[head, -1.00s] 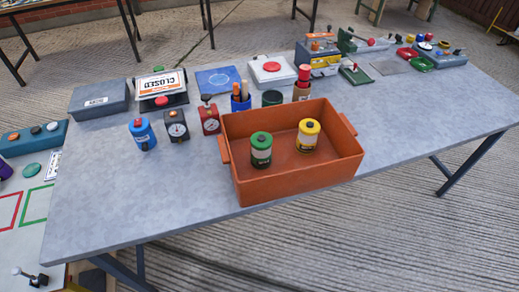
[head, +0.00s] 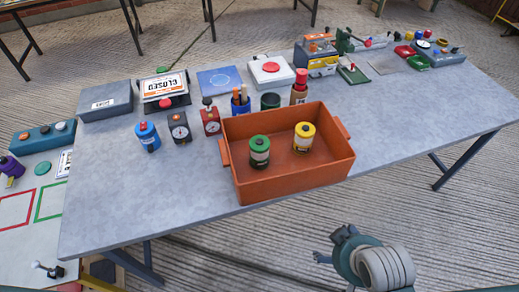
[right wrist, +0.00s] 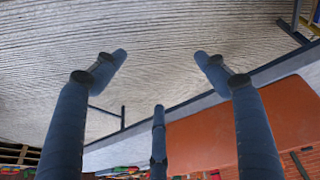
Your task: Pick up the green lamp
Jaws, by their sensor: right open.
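The green lamp (head: 259,152) is a small canister with a green top and a pale label band. It stands upright inside the orange crate (head: 290,187), left of a similar yellow lamp (head: 304,137). My right gripper (head: 332,246) is low in the head view, in front of the table's near edge and apart from the crate. In the right wrist view its fingers (right wrist: 160,78) are spread with nothing between them. The crate's orange side (right wrist: 215,138) shows there at the right. The green lamp cannot be made out in that view. My left gripper is out of view.
A blue canister (head: 147,136), a black gauge (head: 179,127) and a red gauge (head: 210,119) stand left of the crate. Boxes and a closed sign (head: 165,84) stand behind. The grey table (head: 400,130) is clear to the crate's right.

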